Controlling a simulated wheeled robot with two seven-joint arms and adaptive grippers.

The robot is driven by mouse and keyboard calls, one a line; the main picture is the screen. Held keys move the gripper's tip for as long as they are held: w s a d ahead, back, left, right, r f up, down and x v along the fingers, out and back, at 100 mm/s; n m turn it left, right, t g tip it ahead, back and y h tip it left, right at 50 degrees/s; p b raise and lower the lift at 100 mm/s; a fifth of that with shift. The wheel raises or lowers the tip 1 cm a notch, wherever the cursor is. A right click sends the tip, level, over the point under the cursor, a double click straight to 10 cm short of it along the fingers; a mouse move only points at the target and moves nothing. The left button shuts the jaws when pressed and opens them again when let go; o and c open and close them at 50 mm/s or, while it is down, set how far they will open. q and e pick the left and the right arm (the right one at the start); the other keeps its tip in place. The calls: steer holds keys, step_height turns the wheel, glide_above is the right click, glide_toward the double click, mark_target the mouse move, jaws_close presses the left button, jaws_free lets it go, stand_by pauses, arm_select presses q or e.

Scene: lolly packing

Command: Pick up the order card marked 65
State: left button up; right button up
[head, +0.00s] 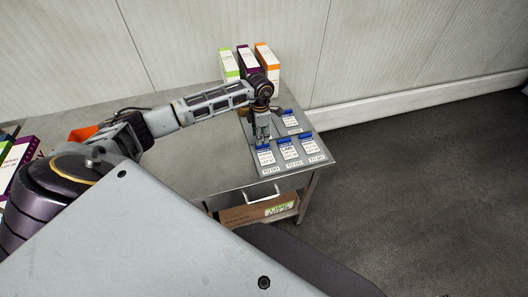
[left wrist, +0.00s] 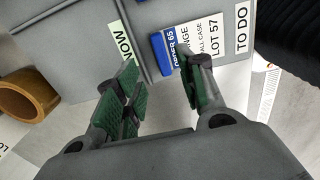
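The order card marked 65 (left wrist: 212,50) fills the upper middle of the left wrist view. It has a blue header reading ORDER 65 and white paper with LOT 57, and lies on a grey board beside a TO DO label (left wrist: 242,27). My left gripper (left wrist: 158,66) is open, its green-padded fingers apart around the blue header end. The right-hand finger covers part of the card; contact cannot be told. In the head view my left gripper (head: 263,134) points down at the leftmost front card (head: 265,157), whose number is too small to read. My right gripper is not in view.
Other blue-topped cards (head: 289,151), (head: 311,148) and (head: 290,119) lie on the board (head: 260,174). Green, purple and orange boxes (head: 266,62) stand behind. A NOW label (left wrist: 122,42) and a brown ring (left wrist: 28,93) show in the wrist view. The table (head: 213,150) has free room left of the board.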

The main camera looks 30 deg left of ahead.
mark_target(262, 145)
arm_select(q)
steer(key=f, duration=0.2)
steer(key=f+p, duration=0.1)
steer(key=f, duration=0.1)
steer(key=shift+w+d, duration=0.1)
steer(key=shift+d, duration=0.2)
steer(key=shift+f, duration=0.5)
jaws_close()
